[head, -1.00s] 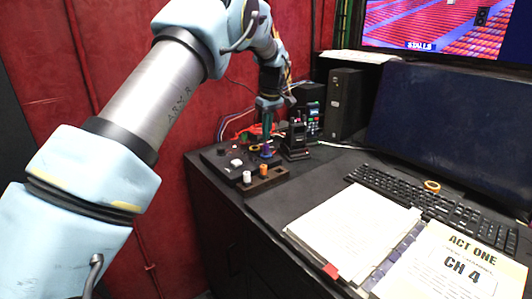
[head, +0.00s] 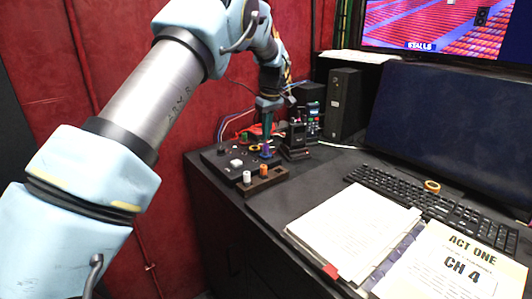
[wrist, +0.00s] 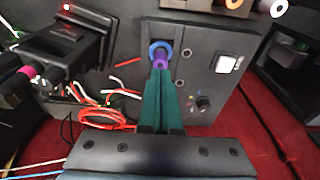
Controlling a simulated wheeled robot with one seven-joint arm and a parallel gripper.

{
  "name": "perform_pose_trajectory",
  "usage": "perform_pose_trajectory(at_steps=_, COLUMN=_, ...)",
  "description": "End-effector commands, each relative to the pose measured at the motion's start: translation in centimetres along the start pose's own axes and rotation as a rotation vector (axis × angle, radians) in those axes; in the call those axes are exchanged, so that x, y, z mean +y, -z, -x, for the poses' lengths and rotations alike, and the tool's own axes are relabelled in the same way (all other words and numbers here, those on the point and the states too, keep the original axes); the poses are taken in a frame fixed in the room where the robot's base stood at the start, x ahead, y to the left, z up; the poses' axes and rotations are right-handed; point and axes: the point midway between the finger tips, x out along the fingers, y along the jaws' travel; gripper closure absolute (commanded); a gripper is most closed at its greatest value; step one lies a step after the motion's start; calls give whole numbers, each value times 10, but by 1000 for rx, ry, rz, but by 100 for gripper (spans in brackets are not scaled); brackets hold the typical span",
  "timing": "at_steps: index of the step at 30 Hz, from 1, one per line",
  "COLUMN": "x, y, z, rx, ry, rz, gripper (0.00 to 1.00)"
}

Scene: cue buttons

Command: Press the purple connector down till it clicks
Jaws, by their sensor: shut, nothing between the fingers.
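The purple connector (wrist: 160,61) stands on a black panel (wrist: 202,99). In the wrist view a blue ring (wrist: 160,46) shows at its far end. The connector also shows small in the head view (head: 266,151). My gripper (wrist: 162,75) has its green fingers closed together, with nothing between them. The fingertips are right at the near end of the connector and cover part of it. I cannot tell whether they touch it. In the head view my gripper (head: 267,131) points down above the connector.
A white button (wrist: 226,65) and a black knob (wrist: 203,101) sit beside the connector on the panel. Loose red and white wires (wrist: 104,112) lie to the left. A small black device (head: 297,138) stands close on the right.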

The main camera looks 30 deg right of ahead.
Motion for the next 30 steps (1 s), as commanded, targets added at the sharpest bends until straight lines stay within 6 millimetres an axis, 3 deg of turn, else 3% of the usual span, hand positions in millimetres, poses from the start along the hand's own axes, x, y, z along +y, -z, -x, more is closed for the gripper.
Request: perform_pose_trajectory(at_steps=30, x=0, y=-2, z=-12, rx=-1, ry=1, rz=0, gripper=100)
